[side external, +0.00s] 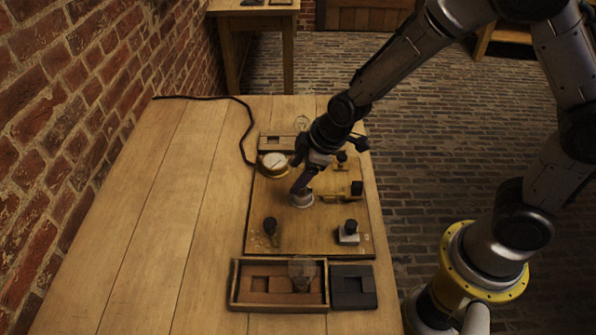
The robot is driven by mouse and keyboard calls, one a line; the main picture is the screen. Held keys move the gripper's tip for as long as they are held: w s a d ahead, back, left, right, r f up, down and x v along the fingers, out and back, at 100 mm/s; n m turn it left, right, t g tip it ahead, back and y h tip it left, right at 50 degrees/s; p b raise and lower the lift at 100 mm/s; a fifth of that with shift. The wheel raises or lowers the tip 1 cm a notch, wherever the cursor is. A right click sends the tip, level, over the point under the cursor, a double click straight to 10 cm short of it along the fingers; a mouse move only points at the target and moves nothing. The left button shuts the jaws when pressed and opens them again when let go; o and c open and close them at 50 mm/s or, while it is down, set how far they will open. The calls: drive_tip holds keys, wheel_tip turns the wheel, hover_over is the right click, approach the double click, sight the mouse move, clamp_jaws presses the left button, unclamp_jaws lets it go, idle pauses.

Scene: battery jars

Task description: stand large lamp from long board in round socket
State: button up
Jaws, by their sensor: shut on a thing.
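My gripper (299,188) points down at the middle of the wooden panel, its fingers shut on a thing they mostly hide. I cannot tell whether this is the large lamp. A pale round piece (302,201), which looks like the round socket, is right at the fingertips. Whether the held thing touches it is unclear. A clear glass bulb (302,123) shows at the back, just left of my wrist, by a long narrow board (270,143) at the panel's far edge. My arm partly covers that board.
A brass-rimmed round dial (275,162) sits left of my gripper. Dark-knobbed parts (348,232) stand on the panel (300,243). In front are a wooden tray (236,286) with a glass piece (302,268) and a dark block (353,287). The table's left side is clear except for a black cable (248,130).

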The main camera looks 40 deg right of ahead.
drive_tip(key=shift+r, duration=0.25)
drive_tip(key=shift+r, duration=0.35)
drive_tip(key=shift+f, duration=1.15)
idle(1.1)
drive_tip(key=o, duration=1.3)
drive_tip(key=shift+c, duration=0.2)
drive_tip(key=v, duration=1.1)
